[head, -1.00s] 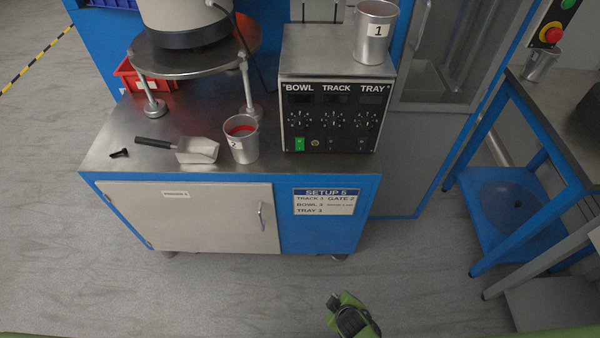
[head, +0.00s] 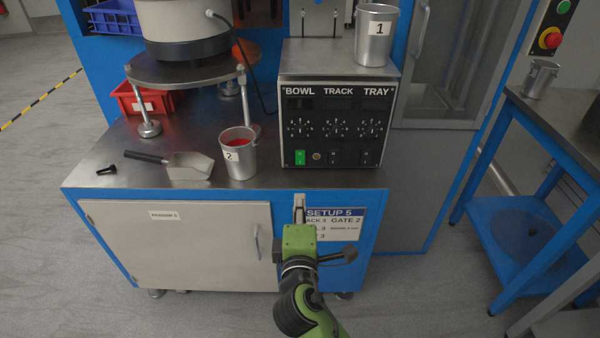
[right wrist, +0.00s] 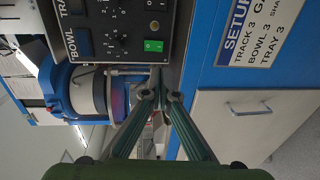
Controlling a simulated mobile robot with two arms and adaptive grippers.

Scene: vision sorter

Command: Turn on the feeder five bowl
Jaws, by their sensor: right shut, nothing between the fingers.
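The control box (head: 335,105), labelled BOWL, TRACK and TRAY, stands on the steel-topped cabinet. Its green switch (head: 299,157) sits at the lower left under the BOWL column and also shows in the right wrist view (right wrist: 153,45). The round feeder bowl unit (head: 185,30) stands left of the box on a disc with legs. My right gripper (head: 299,205) is shut and empty, below the switch and in front of the SETUP 5 sign (head: 345,224). In the right wrist view its fingertips (right wrist: 160,78) appear close to the switch, apart from it. My left gripper is not in view.
A metal cup marked 2 (head: 240,160) with red contents, a scoop (head: 188,165) and a small black part (head: 107,170) lie on the cabinet top. A cup marked 1 (head: 375,40) stands on the box. A red emergency button (head: 550,38) is at upper right.

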